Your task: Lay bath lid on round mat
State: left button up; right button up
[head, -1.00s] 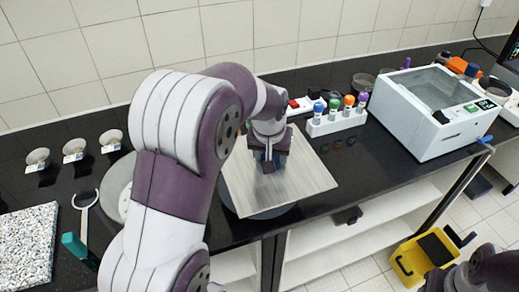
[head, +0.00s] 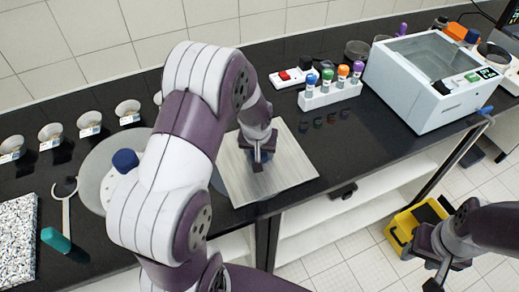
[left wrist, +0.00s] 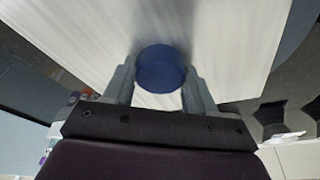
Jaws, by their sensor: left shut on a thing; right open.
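The bath lid (head: 289,165) is a square, brushed-metal plate with a blue knob (left wrist: 161,72). My left gripper (head: 258,160) is shut on the knob, with one finger on each side of it in the left wrist view. The lid looks about level over the dark round mat (head: 217,182), which shows only as a thin rim at the lid's left; the plate hides the rest. I cannot tell whether the lid touches the mat. My right gripper (head: 432,278) is open and empty, low at the right, away from the bench.
Behind the lid stand a rack of colour-capped tubes (head: 330,95) and a red-switch power strip (head: 293,77). A white bath machine (head: 425,85) is at the right. A grey disc (head: 95,175) with a blue-capped container (head: 125,162) is at the left. A yellow bucket (head: 402,228) stands on the floor.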

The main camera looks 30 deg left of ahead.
pick_arm(q)
jog(key=o, duration=1.4)
jog(key=shift+w+f, duration=0.1)
jog(key=shift+f, duration=0.05)
jog(key=a+v, duration=0.1)
jog(key=v, duration=1.1)
jog(key=s+d+f+m, duration=0.1)
jog(key=s+d, duration=0.1)
jog(key=s, duration=0.2)
jog(key=s+d+f+m+g, duration=0.1)
jog(key=s+d, duration=0.1)
jog(key=s, duration=0.2)
jog(key=s+d+f+m, duration=0.1)
jog(key=s+d, duration=0.2)
jog(key=s, duration=0.1)
jog(key=shift+s+f+g+h, duration=0.2)
jog(key=shift+f+g+h, duration=0.1)
jog(key=shift+f+h, duration=0.1)
